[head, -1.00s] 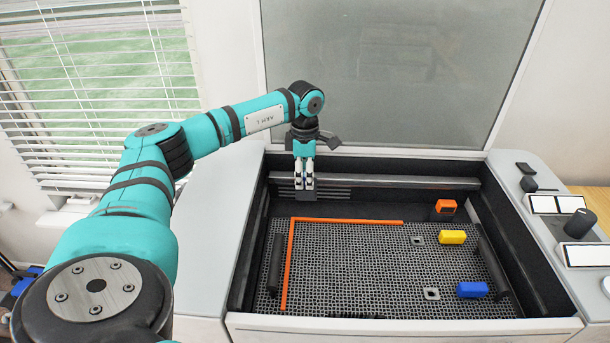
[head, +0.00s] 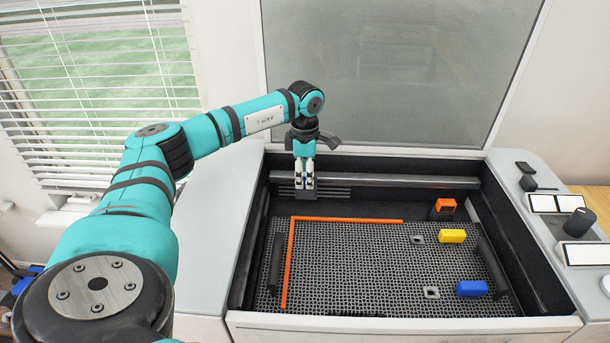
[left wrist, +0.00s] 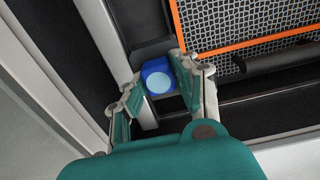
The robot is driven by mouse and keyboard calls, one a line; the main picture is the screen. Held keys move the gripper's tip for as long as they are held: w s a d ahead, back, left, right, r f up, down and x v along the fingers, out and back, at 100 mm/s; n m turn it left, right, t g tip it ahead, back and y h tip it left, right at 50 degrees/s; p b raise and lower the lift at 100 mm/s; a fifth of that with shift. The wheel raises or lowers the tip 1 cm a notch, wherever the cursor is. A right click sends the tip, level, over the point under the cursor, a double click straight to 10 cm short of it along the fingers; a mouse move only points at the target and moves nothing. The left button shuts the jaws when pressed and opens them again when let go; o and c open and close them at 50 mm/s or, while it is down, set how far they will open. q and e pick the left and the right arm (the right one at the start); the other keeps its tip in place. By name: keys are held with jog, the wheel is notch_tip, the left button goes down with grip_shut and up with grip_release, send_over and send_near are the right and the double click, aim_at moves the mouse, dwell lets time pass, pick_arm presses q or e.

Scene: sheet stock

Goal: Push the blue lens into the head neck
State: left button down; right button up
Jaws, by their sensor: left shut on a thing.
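The blue lens (left wrist: 157,78), a blue piece with a pale blue round face, shows between the fingertips in the left wrist view. My left gripper (head: 304,187) is shut on it, pointing down at the back left of the machine bed. A dark block, seemingly the head (head: 304,195), sits right at the fingertips by the rear rail. A dark part (left wrist: 152,49) also lies just beyond the lens in the left wrist view. I cannot tell how deep the lens sits in the neck, as the fingers hide the contact. My right gripper is not in view.
The mesh bed (head: 350,265) carries an orange L-shaped strip (head: 345,220), a yellow block (head: 452,236), a blue block (head: 472,289) and small square plates (head: 432,293). An orange-and-black piece (head: 445,208) is at the back right. A raised lid (head: 390,75) stands behind; the bed's middle is clear.

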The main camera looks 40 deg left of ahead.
pick_arm(q)
jog(key=c, duration=1)
grip_release()
jog(key=shift+s+f, duration=0.1)
jog(key=shift+f, duration=0.15)
jog(key=shift+o, duration=0.4)
jog(key=o, duration=0.6)
jog(key=shift+c, duration=0.2)
jog(key=shift+r, duration=0.2)
jog(key=shift+r+p, duration=2.7)
jog(key=shift+r, duration=0.75)
jog(key=shift+f, duration=0.15)
